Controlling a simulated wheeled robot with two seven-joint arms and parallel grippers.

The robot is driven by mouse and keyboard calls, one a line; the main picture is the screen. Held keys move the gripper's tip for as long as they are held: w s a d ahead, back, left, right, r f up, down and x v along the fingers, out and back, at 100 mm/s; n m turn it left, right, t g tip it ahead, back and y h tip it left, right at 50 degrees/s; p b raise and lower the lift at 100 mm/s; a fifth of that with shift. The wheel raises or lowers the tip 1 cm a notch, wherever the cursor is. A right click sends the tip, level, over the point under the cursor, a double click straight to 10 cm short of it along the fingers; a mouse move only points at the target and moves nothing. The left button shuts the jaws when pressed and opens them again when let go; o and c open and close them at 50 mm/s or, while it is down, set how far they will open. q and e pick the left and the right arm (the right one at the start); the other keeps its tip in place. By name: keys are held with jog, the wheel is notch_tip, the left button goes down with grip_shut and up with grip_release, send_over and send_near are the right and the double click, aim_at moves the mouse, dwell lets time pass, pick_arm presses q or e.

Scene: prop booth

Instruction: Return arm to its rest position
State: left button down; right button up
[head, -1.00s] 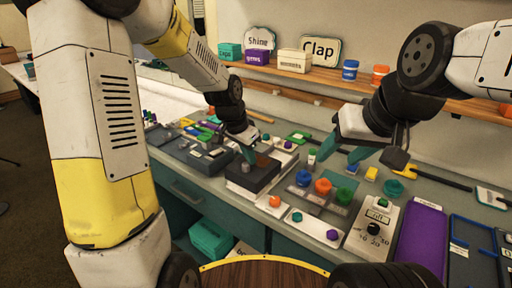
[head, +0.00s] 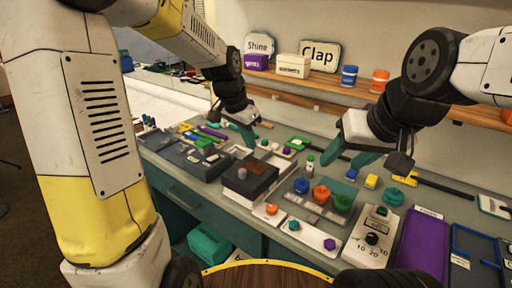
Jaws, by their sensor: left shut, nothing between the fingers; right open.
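My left arm comes in from the left with white and yellow links. Its gripper (head: 248,134), with teal fingers, is shut and empty, raised behind a dark box (head: 236,181) on the bench. My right gripper (head: 346,158) is open and empty, its teal fingers apart above the bench, behind the blue, orange and green knobs. Its dark wrist hangs from the upper right. Neither gripper visibly holds anything.
The grey bench carries a white panel with a dial (head: 372,239), a purple tray (head: 423,240), a blue knob (head: 301,186) and an orange knob (head: 321,194). A wooden shelf (head: 330,87) behind holds a white box (head: 292,66) and jars. A teal bin (head: 209,246) sits below.

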pick_arm(q)
jog(key=s+a+r+n+t, duration=0.1)
jog(key=s+a+r+n, duration=0.1)
jog(key=s, duration=0.5)
jog(key=s+a+r+n+t, duration=0.1)
jog(key=s+a+r+n, duration=0.2)
jog(key=s, duration=0.4)
jog(key=s+a+r+n+t, duration=0.1)
jog(key=s+a+r+n, duration=0.2)
jog(key=s, duration=0.4)
jog(key=shift+r, duration=0.35)
